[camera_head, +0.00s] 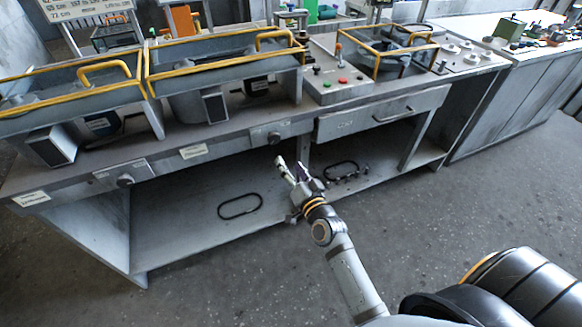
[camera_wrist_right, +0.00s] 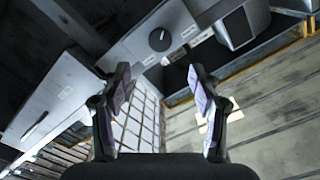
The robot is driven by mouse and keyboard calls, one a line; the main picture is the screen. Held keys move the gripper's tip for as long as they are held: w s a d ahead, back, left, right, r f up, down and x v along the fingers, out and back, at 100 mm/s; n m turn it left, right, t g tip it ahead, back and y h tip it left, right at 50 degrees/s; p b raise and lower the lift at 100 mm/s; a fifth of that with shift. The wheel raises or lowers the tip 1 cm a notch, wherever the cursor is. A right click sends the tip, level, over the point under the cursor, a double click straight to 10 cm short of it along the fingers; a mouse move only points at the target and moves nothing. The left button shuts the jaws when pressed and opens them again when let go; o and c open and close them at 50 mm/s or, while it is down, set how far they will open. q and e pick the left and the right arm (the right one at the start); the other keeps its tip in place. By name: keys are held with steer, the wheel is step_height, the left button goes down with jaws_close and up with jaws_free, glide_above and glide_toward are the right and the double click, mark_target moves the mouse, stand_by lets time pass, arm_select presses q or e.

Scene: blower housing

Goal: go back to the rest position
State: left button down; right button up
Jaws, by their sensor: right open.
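My right gripper (camera_head: 291,170) is in front of the grey workbench (camera_head: 262,142), below its top edge. In the right wrist view the right gripper (camera_wrist_right: 158,85) has its two fingers wide apart, with nothing between them. A dark round knob (camera_wrist_right: 158,39) on the bench front shows beyond the fingers. My left gripper is in neither view.
Yellow-railed housings (camera_head: 225,50) stand on the bench top. A drawer (camera_head: 382,114) with a handle is at the right. Black rings (camera_head: 240,206) lie on the lower shelf (camera_head: 185,225). A panel with red and green buttons (camera_head: 338,82) is beside the housings.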

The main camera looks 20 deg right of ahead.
steer(key=s+d+f+n+g+p, duration=0.1)
steer(key=s+f+g+p, duration=0.3)
steer(key=f, duration=0.6)
steer(key=s+f+n+g+b, duration=0.1)
steer(key=s+f+n+g, duration=0.1)
steer(key=s+f, duration=0.65)
steer(key=s+d+f+n+g+p, duration=0.1)
steer(key=s+f+g+p, duration=0.15)
steer(key=f, duration=1.05)
steer(key=s+d+f+n+g+p, duration=0.1)
steer(key=s+f, duration=0.3)
steer(key=s, duration=0.5)
steer(key=s+d+f+n+g+h+p, duration=0.1)
steer(key=s+d+f+g, duration=0.2)
steer(key=s, duration=0.7)
steer(key=s+d+f+n+g+p, duration=0.1)
steer(key=s+f+g, duration=0.3)
steer(key=s, duration=0.6)
steer(key=shift+s+d+f+n, duration=0.2)
steer(key=shift+d+f+n, duration=0.25)
steer(key=shift+f, duration=0.3)
